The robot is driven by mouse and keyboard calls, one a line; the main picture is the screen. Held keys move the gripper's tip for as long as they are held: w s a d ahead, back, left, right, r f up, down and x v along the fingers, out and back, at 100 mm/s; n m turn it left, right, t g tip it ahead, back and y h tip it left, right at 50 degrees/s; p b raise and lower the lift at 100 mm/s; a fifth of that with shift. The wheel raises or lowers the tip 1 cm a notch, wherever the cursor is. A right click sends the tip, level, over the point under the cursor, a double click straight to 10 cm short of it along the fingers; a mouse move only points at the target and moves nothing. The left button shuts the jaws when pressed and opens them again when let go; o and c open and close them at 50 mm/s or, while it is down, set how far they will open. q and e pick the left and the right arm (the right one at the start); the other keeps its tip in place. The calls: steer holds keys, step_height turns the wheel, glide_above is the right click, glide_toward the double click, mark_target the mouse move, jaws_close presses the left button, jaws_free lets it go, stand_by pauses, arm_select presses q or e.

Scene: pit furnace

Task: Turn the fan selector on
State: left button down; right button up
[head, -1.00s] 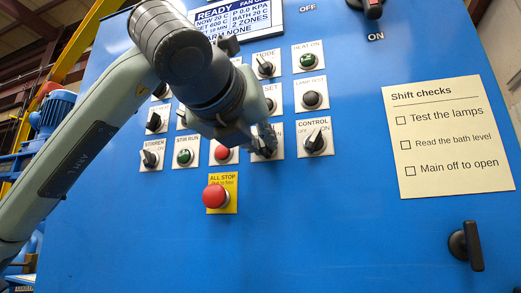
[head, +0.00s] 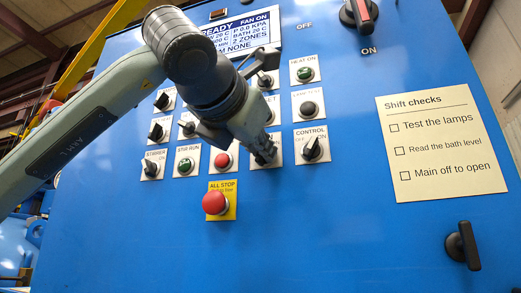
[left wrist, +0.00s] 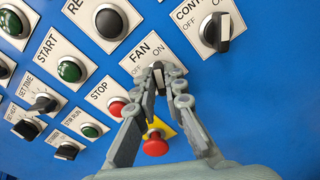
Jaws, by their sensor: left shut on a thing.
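The fan selector (left wrist: 158,77) is a black knob on a white plate marked FAN, OFF and ON, in the left wrist view. My left gripper (left wrist: 159,70) is shut on the knob, one finger on each side, and hides part of it. The knob seems to point up toward ON. In the head view my left gripper (head: 264,156) covers most of the fan plate (head: 277,153). The display (head: 252,32) at the top reads FAN ON. My right gripper is not in view.
The CONTROL selector (head: 311,149) is close on the right and the red stop button (head: 222,161) close on the left. A red ALL STOP button (head: 214,203) sticks out below. Several other knobs and buttons surround the arm. The lower blue panel is mostly clear.

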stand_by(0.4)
arm_select(q)
steer(key=c, duration=1.6)
jaws_free()
steer(key=shift+s, duration=0.15)
steer(key=v, duration=1.1)
steer(key=shift+s+a, duration=0.2)
steer(key=shift+s, duration=0.15)
